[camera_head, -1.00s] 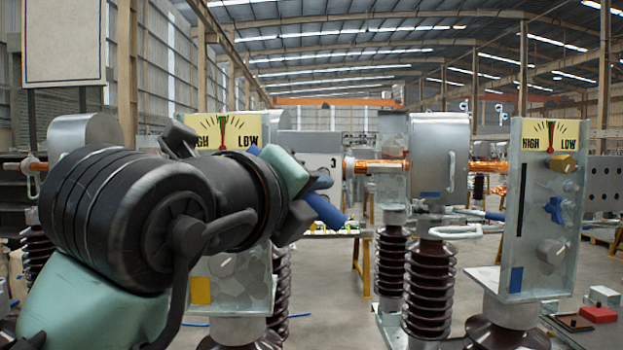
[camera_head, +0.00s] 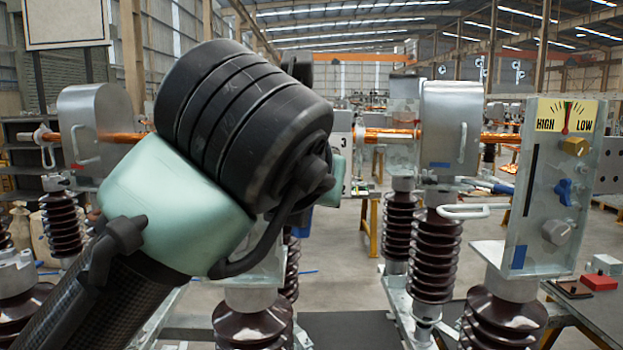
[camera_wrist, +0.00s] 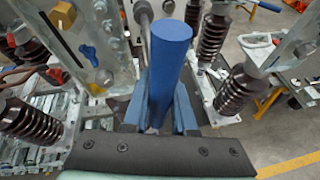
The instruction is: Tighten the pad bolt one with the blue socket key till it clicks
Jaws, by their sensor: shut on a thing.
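The blue socket key (camera_wrist: 172,62) shows in the wrist view as a thick blue cylinder standing up between the fingers. My gripper (camera_wrist: 160,112) is shut on it, with a blue finger on either side. The key's working end is hidden or not clear. In the head view my own arm hides the gripper and the key. I cannot make out pad bolt one in either view. The isolator's clamp housing (camera_head: 450,128) stands at right of centre in the head view, with a copper bar (camera_head: 392,135) entering its left side.
A HIGH/LOW gauge panel (camera_head: 520,205) with yellow, blue and grey knobs stands at right in the head view. Brown ribbed insulators (camera_head: 434,258) stand below the housing. Another housing (camera_head: 95,130) is at left. A red block (camera_head: 600,283) lies on the right-hand table.

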